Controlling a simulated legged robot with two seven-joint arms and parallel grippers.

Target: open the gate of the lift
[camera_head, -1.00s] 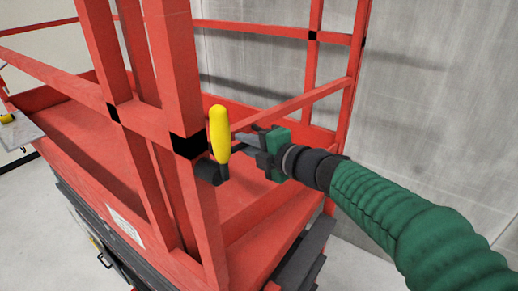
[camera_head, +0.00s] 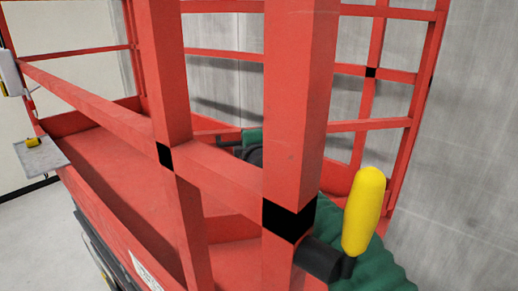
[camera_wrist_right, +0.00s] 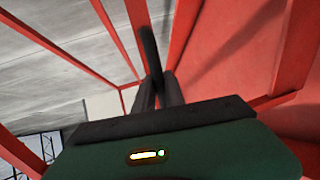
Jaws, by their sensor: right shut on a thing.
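The red lift (camera_head: 85,150) fills the head view, with rails around its platform. A yellow handle (camera_head: 363,212) on a black latch (camera_head: 318,259) sits at the near red post (camera_head: 298,110), at the lower right. My right gripper (camera_head: 229,138) is beyond this post, mostly hidden by it, and its green arm (camera_head: 375,268) passes behind the handle. In the right wrist view, my right gripper (camera_wrist_right: 160,88) has its fingers close together on a dark curved piece (camera_wrist_right: 150,48), whose identity is unclear. My left gripper is in no view.
Red rails and uprights stand close around my right arm; the wrist view also shows a red rail (camera_wrist_right: 98,25). A grey wall (camera_head: 470,130) is behind the lift. A grey plate (camera_head: 40,156) with a small yellow thing juts out at the left.

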